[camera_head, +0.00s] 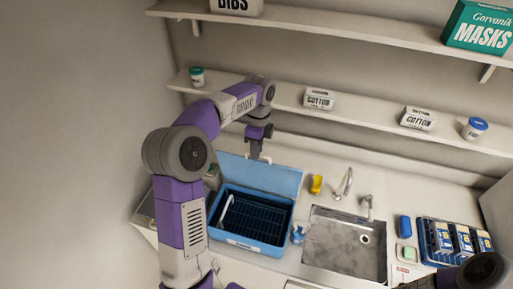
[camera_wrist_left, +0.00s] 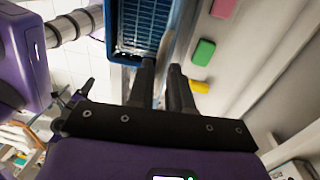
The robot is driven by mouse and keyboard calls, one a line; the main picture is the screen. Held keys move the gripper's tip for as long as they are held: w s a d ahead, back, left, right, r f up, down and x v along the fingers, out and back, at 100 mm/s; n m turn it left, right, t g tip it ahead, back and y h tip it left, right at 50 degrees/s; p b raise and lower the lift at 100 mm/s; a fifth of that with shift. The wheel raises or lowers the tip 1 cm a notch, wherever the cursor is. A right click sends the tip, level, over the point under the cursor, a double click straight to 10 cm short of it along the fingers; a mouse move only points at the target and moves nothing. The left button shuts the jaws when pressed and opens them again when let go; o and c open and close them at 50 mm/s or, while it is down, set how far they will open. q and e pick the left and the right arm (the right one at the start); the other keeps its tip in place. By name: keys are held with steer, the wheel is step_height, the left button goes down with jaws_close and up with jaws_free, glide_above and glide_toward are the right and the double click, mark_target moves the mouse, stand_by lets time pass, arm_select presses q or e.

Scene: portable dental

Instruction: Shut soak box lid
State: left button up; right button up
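The blue soak box (camera_head: 247,243) stands on the counter left of the sink, with a dark rack and a pale strip inside. Its lid (camera_head: 272,180) is open, standing up and tilted at the box's back edge. My left gripper (camera_head: 256,152) points down at the lid's upper edge. In the left wrist view my left gripper (camera_wrist_left: 163,70) has its two dark fingers apart, with a narrow gap between them. The soak box (camera_wrist_left: 143,28) shows beyond the fingers. I cannot tell whether the fingers touch the lid. My right gripper is out of view.
A sink (camera_head: 345,243) with a faucet (camera_head: 344,184) is right of the box. A yellow item (camera_head: 316,184) lies behind it. A small blue-and-white cup (camera_head: 298,232) stands by the box's right side. A shelf (camera_head: 350,115) with cotton boxes runs above the counter.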

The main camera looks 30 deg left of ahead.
arm_select(q)
jaws_close()
steer(key=shift+r, duration=0.1)
stand_by(1.0)
